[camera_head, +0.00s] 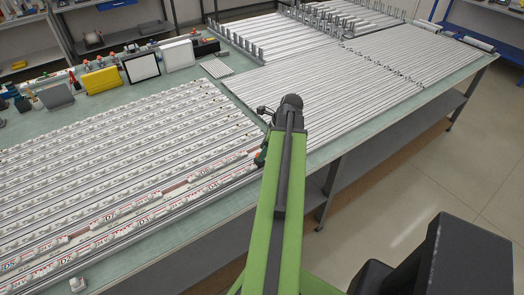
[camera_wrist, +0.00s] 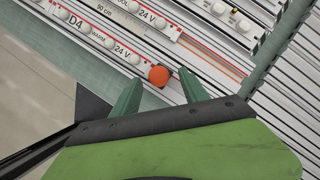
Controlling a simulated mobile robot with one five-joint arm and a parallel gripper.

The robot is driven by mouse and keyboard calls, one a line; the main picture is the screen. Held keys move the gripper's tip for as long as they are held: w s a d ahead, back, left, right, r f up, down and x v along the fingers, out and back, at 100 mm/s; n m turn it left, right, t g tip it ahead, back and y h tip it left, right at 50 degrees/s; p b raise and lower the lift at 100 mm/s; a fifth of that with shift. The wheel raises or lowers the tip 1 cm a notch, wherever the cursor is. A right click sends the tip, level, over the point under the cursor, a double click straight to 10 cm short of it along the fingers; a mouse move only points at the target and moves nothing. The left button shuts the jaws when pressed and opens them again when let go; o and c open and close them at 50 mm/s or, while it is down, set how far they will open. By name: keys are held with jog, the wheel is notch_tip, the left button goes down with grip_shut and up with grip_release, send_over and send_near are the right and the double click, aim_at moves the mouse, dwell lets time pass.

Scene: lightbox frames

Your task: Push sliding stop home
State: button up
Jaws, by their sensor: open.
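A round orange-red knob (camera_wrist: 159,76), which looks like the sliding stop, sits near the end of a white labelled strip (camera_wrist: 112,44) in the wrist view. A small dark part shows beside the knob. My gripper (camera_wrist: 160,82) is open, with one green finger on each side of the knob. I cannot tell whether the fingers touch it. In the head view my gripper (camera_head: 262,154) is low at the table's front edge, mostly hidden by my arm. The stop cannot be made out clearly there.
Labelled strips lie in parallel rows on the green table (camera_head: 225,87). Bare rails (camera_head: 340,95) fill its right part. A yellow box (camera_head: 101,81) and a white-faced box (camera_head: 141,65) stand along the back left. Open floor (camera_head: 400,215) lies in front.

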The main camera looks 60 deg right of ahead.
jog(key=p+v, duration=1.3)
jog(key=v, duration=0.3)
jog(key=shift+p, duration=0.4)
jog(key=shift+r, duration=0.1)
